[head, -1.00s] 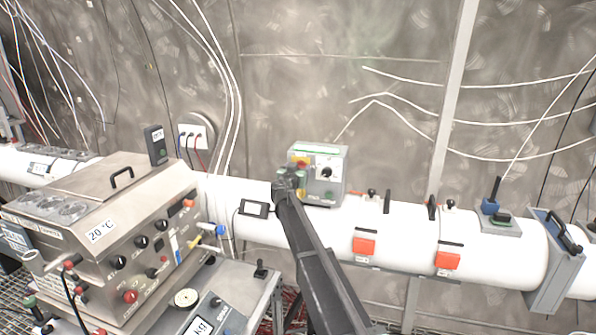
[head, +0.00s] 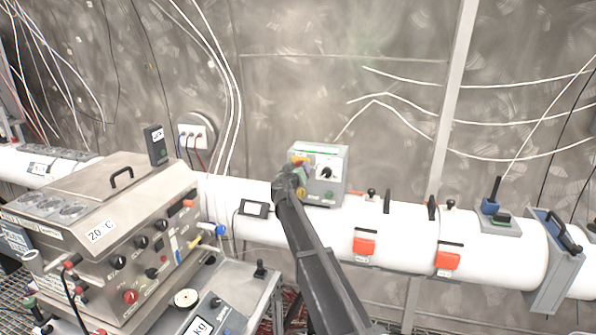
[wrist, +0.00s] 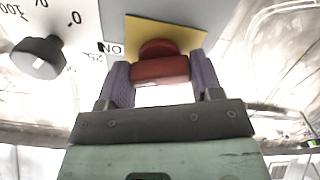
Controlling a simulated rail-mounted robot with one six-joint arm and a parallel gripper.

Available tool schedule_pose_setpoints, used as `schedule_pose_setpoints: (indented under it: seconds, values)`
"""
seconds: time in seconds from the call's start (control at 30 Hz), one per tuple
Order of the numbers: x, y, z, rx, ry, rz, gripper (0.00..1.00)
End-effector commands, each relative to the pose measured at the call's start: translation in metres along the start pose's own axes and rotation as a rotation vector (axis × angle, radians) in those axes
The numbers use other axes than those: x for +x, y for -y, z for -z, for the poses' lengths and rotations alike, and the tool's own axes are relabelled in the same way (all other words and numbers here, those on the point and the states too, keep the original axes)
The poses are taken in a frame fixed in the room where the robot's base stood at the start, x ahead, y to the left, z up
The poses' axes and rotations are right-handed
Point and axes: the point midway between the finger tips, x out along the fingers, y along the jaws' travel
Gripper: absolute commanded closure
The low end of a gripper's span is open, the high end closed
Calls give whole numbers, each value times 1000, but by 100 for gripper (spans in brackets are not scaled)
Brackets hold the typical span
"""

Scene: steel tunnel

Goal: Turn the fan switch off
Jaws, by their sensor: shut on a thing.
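A grey control box (head: 335,190) stands on the white pipe in the head view. Its front carries a white dial plate with a black knob (head: 326,172), which also shows at the upper left in the wrist view (wrist: 38,58). In the wrist view a red switch (wrist: 160,68) sits on a yellow plate (wrist: 183,34), beside an upside-down "ON" label. My gripper (wrist: 160,80) is shut on the red switch, with a purple-grey finger on each side. In the head view my gripper (head: 301,173) covers the left part of the box front, hiding most of the switch.
A small black display (head: 254,208) is on the pipe left of my arm. Orange-red latches (head: 364,246) and upright black levers stand along the pipe to the right. A steel instrument cabinet (head: 120,220) fills the left. The wall behind carries loose white cables.

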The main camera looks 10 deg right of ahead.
Motion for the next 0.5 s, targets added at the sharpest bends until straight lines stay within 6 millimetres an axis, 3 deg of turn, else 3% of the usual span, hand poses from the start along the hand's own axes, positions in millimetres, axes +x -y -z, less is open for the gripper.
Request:
schedule_pose_setpoints:
  seconds: [0.5]
  values:
    - [-1,0,0,-487,1,0,64]
